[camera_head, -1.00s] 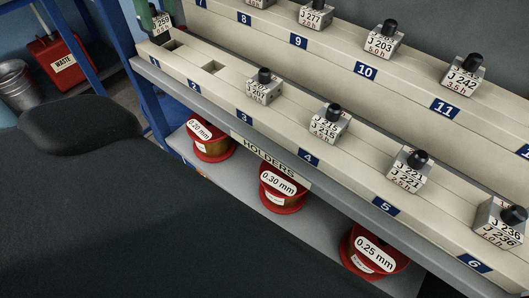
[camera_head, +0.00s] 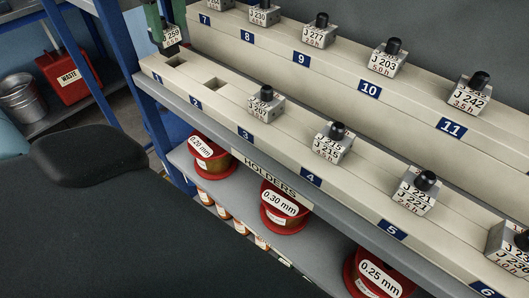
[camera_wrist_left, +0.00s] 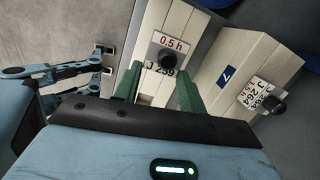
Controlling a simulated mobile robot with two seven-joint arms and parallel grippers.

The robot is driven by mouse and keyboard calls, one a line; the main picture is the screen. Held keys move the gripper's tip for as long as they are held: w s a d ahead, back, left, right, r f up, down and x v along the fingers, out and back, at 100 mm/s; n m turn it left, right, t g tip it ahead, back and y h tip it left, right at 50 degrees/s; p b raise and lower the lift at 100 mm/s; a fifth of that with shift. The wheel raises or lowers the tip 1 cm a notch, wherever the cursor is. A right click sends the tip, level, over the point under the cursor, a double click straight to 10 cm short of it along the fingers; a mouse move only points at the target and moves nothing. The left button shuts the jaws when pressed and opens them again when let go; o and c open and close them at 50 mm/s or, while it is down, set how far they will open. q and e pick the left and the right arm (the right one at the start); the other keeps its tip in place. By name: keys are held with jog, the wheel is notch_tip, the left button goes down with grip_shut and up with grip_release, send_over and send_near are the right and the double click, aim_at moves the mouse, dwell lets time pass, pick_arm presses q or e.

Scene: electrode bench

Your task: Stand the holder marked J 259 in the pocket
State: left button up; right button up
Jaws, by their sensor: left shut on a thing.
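My left gripper (camera_head: 165,30) has green fingers and is shut on the holder marked J 259 (camera_head: 171,36), at the top left of the head view. In the left wrist view the holder (camera_wrist_left: 173,44) shows its J 259 and 0.5 h labels and black knob, with the green fingers (camera_wrist_left: 157,88) on either side of it. The front row of the pale rack (camera_head: 262,128) has empty square pockets by number 1 (camera_head: 176,62) and number 2 (camera_head: 215,84). The holder appears just behind pocket 1; its underside and any gap to the rack cannot be made out.
Grey holders stand at place 3 (camera_head: 266,103), place 4 (camera_head: 332,143), place 5 (camera_head: 416,192) and beyond. The back row holds several more, including J 203 (camera_head: 387,60). Wire spools (camera_head: 285,206) sit on the shelf below. A blue post (camera_head: 118,70) rises at the left.

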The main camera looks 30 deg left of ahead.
pick_arm(q)
jog(key=shift+w+r, duration=0.15)
jog(key=shift+w, duration=0.25)
pick_arm(e)
jog(key=shift+f, duration=0.2)
dwell(0.3)
pick_arm(q)
jog(key=shift+b, duration=0.4)
pick_arm(e)
jog(key=shift+s+f, duration=0.2)
jog(key=shift+f, duration=0.05)
